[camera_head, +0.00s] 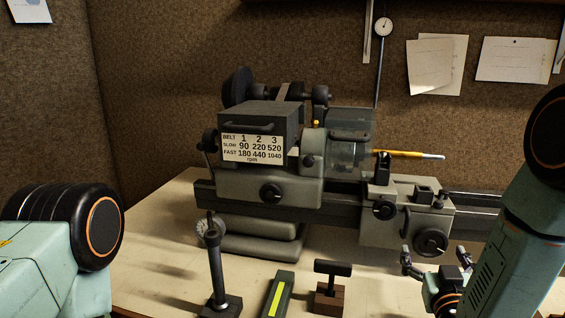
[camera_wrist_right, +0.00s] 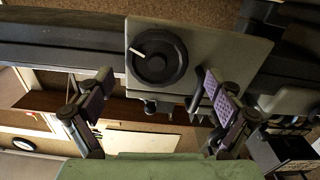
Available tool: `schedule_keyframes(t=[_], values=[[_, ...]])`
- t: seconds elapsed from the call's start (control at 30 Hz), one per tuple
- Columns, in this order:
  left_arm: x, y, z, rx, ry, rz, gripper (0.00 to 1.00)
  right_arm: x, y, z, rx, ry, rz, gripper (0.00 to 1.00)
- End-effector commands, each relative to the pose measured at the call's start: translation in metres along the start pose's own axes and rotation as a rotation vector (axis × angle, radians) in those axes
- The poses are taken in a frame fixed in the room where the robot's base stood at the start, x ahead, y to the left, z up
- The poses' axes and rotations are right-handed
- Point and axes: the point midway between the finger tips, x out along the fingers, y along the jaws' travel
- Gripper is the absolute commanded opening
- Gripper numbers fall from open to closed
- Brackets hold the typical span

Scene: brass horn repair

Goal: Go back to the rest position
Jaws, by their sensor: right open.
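My right gripper (camera_head: 434,262) is in front of the lathe carriage (camera_head: 412,205), at the lower right of the head view. Its fingers are spread, with nothing between them. In the right wrist view the open gripper (camera_wrist_right: 158,88) shows purple pads on both sides, and the carriage handwheel (camera_wrist_right: 158,55) lies beyond the fingertips. I cannot tell whether a finger touches the lathe. My left arm (camera_head: 60,250) shows at the lower left of the head view; its gripper is out of frame.
The grey lathe (camera_head: 290,190) with its speed plate (camera_head: 252,149) fills the middle of the bench (camera_head: 165,235). A dial gauge on a stand (camera_head: 217,265), a green bar with a yellow stripe (camera_head: 279,296) and a T-handled tool (camera_head: 331,285) stand in front. Bench left of the lathe is bare.

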Motion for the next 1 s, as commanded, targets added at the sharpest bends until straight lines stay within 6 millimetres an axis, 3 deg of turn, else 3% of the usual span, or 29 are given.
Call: schedule_keyframes(t=[0.63,1.0], values=[[0.0,0.0,0.0,0.0,0.0,0.0,0.36,-0.106,0.0,0.0,-0.004,-0.002,-0.004,0.93],[0.0,0.0,0.0,0.0,0.0,0.0,0.36,-0.045,0.0,-0.002,0.0,0.006,0.001,0.93]])
